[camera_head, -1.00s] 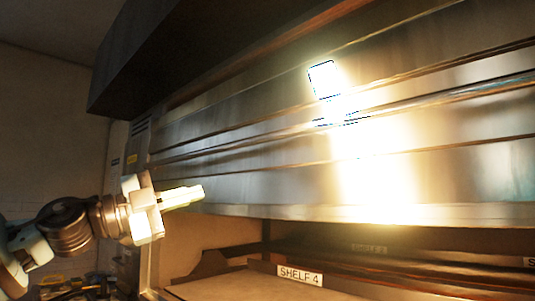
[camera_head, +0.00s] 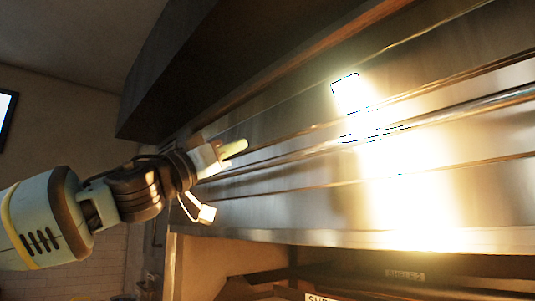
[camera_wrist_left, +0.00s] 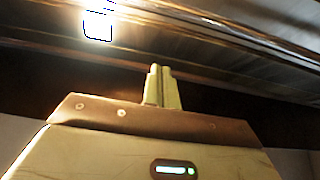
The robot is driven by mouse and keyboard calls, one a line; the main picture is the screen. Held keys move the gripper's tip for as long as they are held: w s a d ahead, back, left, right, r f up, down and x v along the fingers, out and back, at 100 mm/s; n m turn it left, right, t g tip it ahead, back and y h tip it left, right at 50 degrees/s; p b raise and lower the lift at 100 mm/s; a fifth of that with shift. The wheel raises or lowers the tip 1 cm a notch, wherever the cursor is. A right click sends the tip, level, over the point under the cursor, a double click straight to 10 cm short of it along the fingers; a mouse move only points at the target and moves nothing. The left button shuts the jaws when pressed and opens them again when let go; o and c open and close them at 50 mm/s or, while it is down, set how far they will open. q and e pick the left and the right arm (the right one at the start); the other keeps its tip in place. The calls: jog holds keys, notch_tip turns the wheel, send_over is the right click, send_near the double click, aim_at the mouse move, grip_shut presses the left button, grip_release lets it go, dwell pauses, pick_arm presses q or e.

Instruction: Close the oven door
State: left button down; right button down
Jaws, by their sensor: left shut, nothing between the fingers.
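The oven's steel front (camera_head: 300,205) fills the middle and right of the head view, with long horizontal rails and a long bar handle (camera_head: 450,116) across it. I cannot tell from these frames how far the oven door is open. My left gripper (camera_head: 237,149) is shut and empty, in front of the left part of the steel front, near the height of the rails. Whether it touches the metal is unclear. In the left wrist view its fingers (camera_wrist_left: 157,84) are together, with a dark band beyond them and steel rails (camera_wrist_left: 220,42) above. My right gripper is not in view.
A dark hood (camera_head: 200,75) overhangs the oven. Below the front is an open shelf space with labelled shelves (camera_head: 404,275). A bright glare hides part of the steel. A pale wall (camera_head: 75,130) and a screen edge (camera_head: 7,118) are at left.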

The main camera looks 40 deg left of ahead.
pick_arm(q)
jog(key=w, duration=0.8)
jog(key=shift+w+d+r+h+p, duration=0.25)
jog(key=shift+w+d+h+p, duration=0.05)
jog(key=shift+d+p, duration=0.05)
jog(key=shift+a, duration=0.1)
dwell(0.4)
